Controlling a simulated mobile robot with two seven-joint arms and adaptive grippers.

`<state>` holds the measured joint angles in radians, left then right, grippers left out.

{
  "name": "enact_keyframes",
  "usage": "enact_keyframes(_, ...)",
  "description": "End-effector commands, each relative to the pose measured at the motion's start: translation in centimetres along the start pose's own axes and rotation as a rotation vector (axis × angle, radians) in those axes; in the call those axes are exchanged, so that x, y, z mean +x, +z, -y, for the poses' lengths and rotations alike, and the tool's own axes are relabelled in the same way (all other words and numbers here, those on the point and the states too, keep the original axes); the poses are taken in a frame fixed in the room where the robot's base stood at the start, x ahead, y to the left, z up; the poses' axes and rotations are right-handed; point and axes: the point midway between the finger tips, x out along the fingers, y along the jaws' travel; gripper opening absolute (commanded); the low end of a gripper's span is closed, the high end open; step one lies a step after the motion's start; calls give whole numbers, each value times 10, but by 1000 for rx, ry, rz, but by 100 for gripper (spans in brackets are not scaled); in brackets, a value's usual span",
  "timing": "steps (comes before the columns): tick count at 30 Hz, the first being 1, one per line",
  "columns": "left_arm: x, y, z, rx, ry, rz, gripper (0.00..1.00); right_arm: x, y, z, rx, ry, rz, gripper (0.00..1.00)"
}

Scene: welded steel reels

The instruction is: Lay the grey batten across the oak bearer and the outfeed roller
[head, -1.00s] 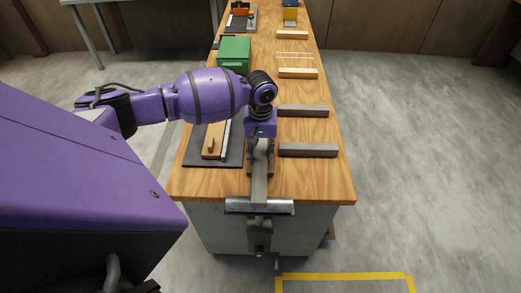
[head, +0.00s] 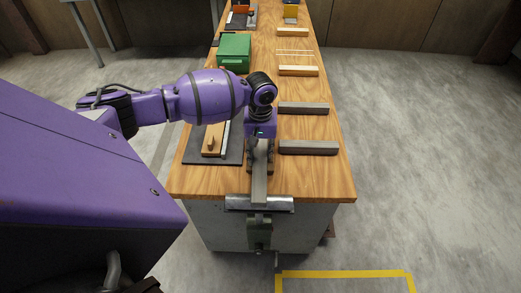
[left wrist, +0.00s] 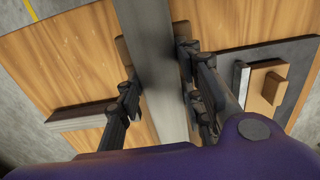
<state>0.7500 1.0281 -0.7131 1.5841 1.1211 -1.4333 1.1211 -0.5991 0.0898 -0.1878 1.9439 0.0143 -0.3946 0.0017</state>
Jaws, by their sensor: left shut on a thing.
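The grey batten (head: 260,178) runs lengthwise near the front end of the bench. My left gripper (head: 259,160) is shut on it from above. In the left wrist view the batten (left wrist: 150,45) passes between the two fingers of the gripper (left wrist: 160,95). The batten's front end reaches the metal outfeed roller (head: 240,204) at the bench's front edge; I cannot tell whether it touches. A brown block, seemingly the oak bearer (left wrist: 123,52), shows on both sides of the batten in the left wrist view, crosswise under it. Contact there is unclear. My right gripper is not in view.
Two grey-brown bars (head: 308,148) lie to the right of the batten. A dark mat (head: 232,158) with a wooden block (head: 213,140) lies to the left. A green box (head: 234,50) stands farther back. Yellow tape (head: 345,273) marks the floor in front.

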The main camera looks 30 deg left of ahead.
Motion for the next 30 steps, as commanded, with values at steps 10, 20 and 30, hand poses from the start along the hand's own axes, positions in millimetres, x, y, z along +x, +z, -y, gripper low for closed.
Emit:
enact_keyframes(10,2,0,0,0,1,-1,54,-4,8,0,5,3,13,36)
enact_keyframes(20,2,0,0,0,-1,0,57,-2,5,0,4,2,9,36)
enact_keyframes(30,-2,0,0,0,1,-2,57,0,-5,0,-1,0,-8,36)
